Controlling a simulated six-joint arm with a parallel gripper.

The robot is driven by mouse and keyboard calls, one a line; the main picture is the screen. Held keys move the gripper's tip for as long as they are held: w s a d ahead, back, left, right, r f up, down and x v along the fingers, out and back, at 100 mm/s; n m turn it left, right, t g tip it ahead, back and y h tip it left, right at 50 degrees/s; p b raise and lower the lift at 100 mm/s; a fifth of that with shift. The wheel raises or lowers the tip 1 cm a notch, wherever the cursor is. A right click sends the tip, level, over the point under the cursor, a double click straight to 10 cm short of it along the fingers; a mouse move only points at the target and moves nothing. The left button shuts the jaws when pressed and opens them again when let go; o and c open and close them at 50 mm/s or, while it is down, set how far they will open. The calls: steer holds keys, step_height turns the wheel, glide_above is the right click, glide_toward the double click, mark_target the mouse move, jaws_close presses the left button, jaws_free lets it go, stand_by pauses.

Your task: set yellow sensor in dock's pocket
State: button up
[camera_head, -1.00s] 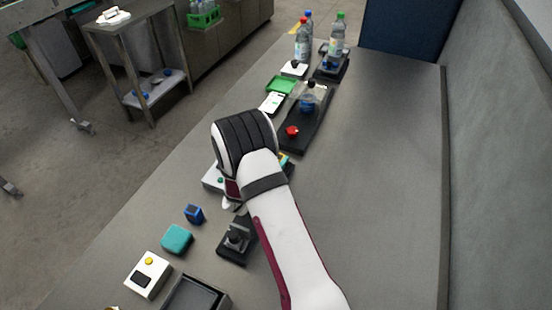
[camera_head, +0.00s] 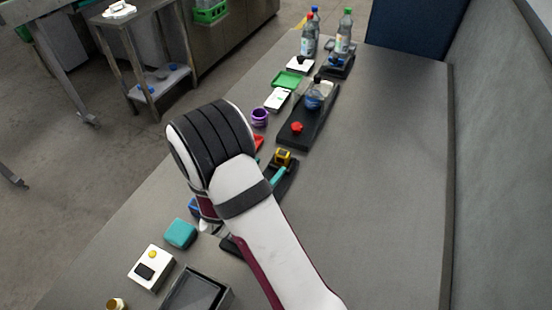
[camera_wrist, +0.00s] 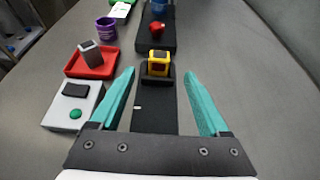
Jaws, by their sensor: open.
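The yellow sensor (camera_wrist: 157,62), a small block with a dark face, sits in a raised black holder at the far end of a long black dock (camera_wrist: 154,112). How deep it sits in the pocket I cannot tell. In the head view the sensor (camera_head: 283,157) shows just right of my wrist, on the dark dock (camera_head: 289,182). My gripper (camera_wrist: 160,74) is open, its two teal fingers apart on either side of the dock. Nothing is between the fingertips except the view of the sensor beyond them. In the head view my arm hides most of the gripper.
Left of the dock are a red tray (camera_wrist: 104,67) with a grey block (camera_wrist: 90,52) and a white box (camera_wrist: 60,108) with a green button. A purple mug (camera_wrist: 106,29) and a black base with a red knob (camera_wrist: 156,28) stand beyond. The table's right is clear.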

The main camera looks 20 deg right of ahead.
steer(key=s+d+r+m+g, duration=0.3)
steer(key=s+r+m+g, duration=0.2)
steer(key=s+m, duration=0.45)
steer(key=s+d+r+m+g, duration=0.4)
steer(key=s+r+m+g, duration=0.15)
steer(key=s+m, duration=0.45)
steer(key=s+a+r+m+y, duration=0.1)
steer(key=s+a+m+y, duration=1)
steer(key=a, duration=0.5)
steer(key=shift+s+r+m+t, duration=0.45)
steer(key=shift+s+m, duration=0.2)
steer(key=shift+m, duration=0.4)
